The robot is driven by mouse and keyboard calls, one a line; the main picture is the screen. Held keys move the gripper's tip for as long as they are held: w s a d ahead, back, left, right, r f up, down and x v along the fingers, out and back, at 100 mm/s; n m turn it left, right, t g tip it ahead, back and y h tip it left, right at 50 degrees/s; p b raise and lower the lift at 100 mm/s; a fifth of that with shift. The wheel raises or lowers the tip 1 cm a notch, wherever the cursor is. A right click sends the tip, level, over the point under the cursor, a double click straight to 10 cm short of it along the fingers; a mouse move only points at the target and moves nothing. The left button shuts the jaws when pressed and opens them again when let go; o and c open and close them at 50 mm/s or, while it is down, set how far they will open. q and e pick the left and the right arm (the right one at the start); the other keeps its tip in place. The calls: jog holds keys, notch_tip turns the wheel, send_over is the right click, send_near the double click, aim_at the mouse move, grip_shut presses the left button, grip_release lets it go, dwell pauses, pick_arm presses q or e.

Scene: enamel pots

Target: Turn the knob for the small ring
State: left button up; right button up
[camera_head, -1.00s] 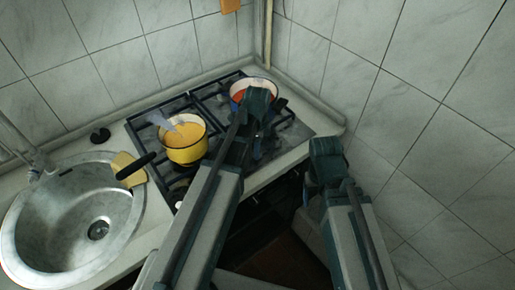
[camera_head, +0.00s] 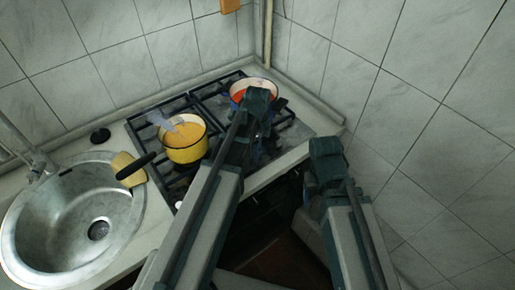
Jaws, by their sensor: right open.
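The gas stove (camera_head: 297,137) has black grates and stands in the corner. Its small ring cannot be told apart, and no knob can be made out clearly; the front edge is partly behind my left arm. My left gripper (camera_head: 256,138) is over the right part of the stove, beside the pot with red contents; its fingers are dark and too unclear to read. My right gripper (camera_head: 310,192) is low in front of the counter's right end, apart from the stove. It is open, with its fingers mostly hidden by my arm.
A yellow pot (camera_head: 186,151) with orange contents and a spoon stands on the left grate. A pot with red contents (camera_head: 238,97) stands at the back right. Tiled walls close the corner.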

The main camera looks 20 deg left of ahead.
pick_arm(q)
jog(key=shift+r, duration=0.15)
notch_tip(320, 180, up, 14)
jog(key=p, duration=1.3)
jog(key=shift+f+p, duration=0.2)
jog(key=shift+p, duration=0.2)
jog(key=s+d+f+n+b, duration=0.2)
jog(key=s+d+n, duration=0.3)
jog(key=s+n, duration=0.1)
jog(key=s+d+f+n+y+b, duration=0.1)
jog(key=s+d+f+n+b, duration=0.2)
jog(key=s+d+n, duration=0.2)
jog(key=s+n, duration=0.2)
jog(key=s, duration=0.1)
jog(key=shift+s+d, duration=0.2)
jog(key=shift+s, duration=0.05)
